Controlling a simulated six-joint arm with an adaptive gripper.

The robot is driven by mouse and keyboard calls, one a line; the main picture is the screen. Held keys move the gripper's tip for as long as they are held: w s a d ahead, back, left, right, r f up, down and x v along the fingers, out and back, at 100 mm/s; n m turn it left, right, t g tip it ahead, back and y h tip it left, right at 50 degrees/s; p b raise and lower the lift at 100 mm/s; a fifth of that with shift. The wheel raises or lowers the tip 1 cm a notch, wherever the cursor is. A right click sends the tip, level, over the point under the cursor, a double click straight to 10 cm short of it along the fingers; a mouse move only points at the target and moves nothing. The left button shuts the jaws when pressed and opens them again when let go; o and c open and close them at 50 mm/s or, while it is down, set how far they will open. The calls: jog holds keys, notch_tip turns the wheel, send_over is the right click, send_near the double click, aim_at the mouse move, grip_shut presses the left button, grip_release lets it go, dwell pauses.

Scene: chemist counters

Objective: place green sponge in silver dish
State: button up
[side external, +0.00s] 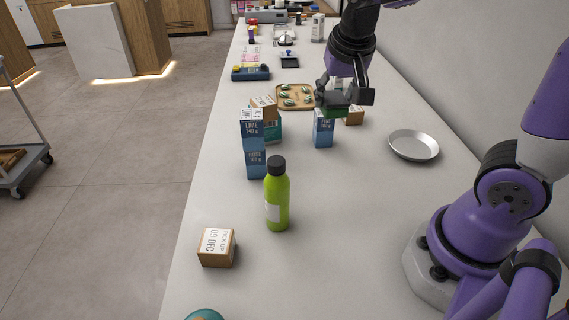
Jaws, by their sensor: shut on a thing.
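The green sponge (334,112) is a small dark green block in the side external view. My gripper (335,101) is shut on it, pointing down, and holds it at about the height of the blue box tops. The gripper fingers partly hide the sponge. The silver dish (414,145) is a round, shallow, empty dish lying flat on the counter, to the right of my gripper and nearer the camera.
A blue box (323,130) and a small brown box (354,116) stand close below my gripper. A wooden tray (281,104) holds several green items. Stacked blue boxes (255,160), a green bottle (277,200) and a cardboard box (216,248) stand on the left. The counter around the dish is clear.

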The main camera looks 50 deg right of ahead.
jog(key=s+d+f+m+g+h, duration=0.2)
jog(key=d+m+g, duration=0.1)
jog(key=d+m, duration=0.4)
jog(key=m+g+y, duration=0.2)
jog(key=m+g, duration=0.2)
jog(key=m, duration=0.8)
send_over(415, 148)
jog(key=w+a, duration=0.1)
jog(key=f, duration=0.8)
jog(key=shift+a+f, duration=0.15)
jog(key=shift+a, duration=0.05)
jog(key=shift+f, duration=2)
jog(key=shift+f, duration=0.1)
jog(key=o, duration=0.9)
jog(key=shift+o, duration=0.2)
